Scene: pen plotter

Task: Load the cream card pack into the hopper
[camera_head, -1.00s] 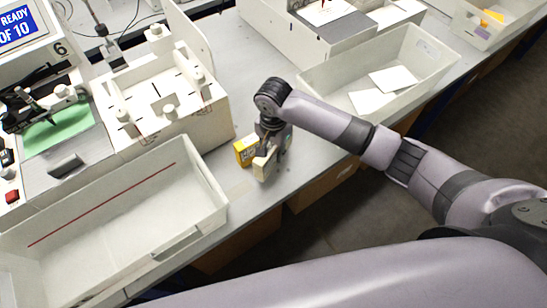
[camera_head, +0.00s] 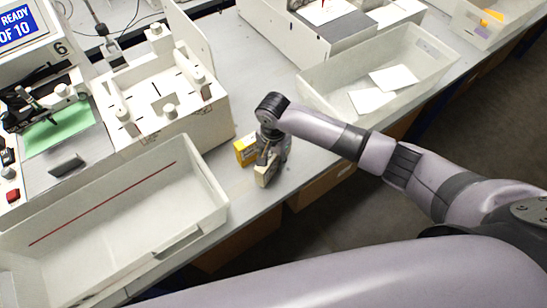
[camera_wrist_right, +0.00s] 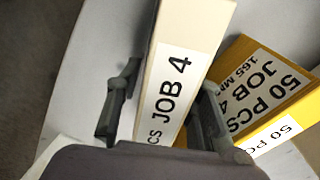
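The cream card pack (camera_head: 265,172) is at the front part of the grey table, between the fingers of my right gripper (camera_head: 270,150). A white open fixture with upright posts (camera_head: 205,122), which looks like the hopper, stands to the left behind the pack. My left gripper is not in view.
A yellow pack (camera_head: 244,149) stands close beside the cream one, its label showing in the wrist view (camera_wrist_right: 262,88). An empty white tray (camera_head: 205,215) is at front left. Another tray (camera_head: 432,50) with white cards is at right. A plotter with green card (camera_head: 60,128) stands left.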

